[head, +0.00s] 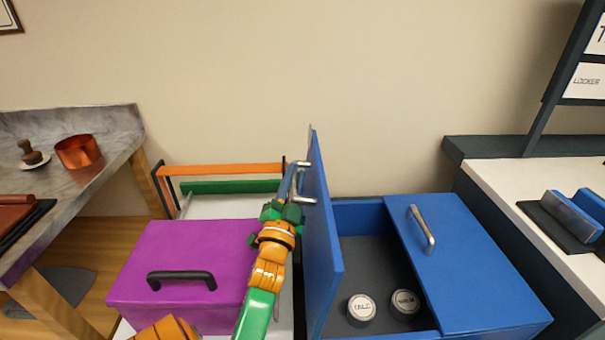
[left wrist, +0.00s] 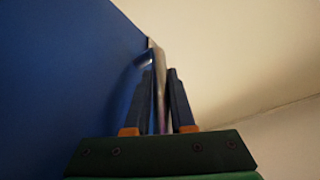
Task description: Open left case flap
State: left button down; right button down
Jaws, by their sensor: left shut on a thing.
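The blue case (head: 345,214) stands right of centre in the head view. Its left flap (head: 320,235) is raised and stands about upright, edge-on to me. My left gripper (head: 293,178) is at the flap's left face, shut on the metal flap handle (head: 306,201). In the left wrist view the two fingers (left wrist: 159,88) are on either side of the handle bar (left wrist: 159,75), beside the blue flap (left wrist: 60,80). The right flap (head: 465,265) lies closed with its own metal handle (head: 421,229). My right gripper is out of view.
Two round labelled tins (head: 361,308) (head: 405,303) sit in the case's open left half. A purple box (head: 185,265) with a black handle is left of my arm. An orange-barred rack (head: 225,170) is behind it. Counters flank both sides.

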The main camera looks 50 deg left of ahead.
pick_arm(q)
jog(key=shift+s+a, duration=0.1)
dwell(0.3)
jog(key=c, duration=0.8)
grip_release()
jog(key=shift+o, duration=0.2)
jog(key=shift+f, duration=0.15)
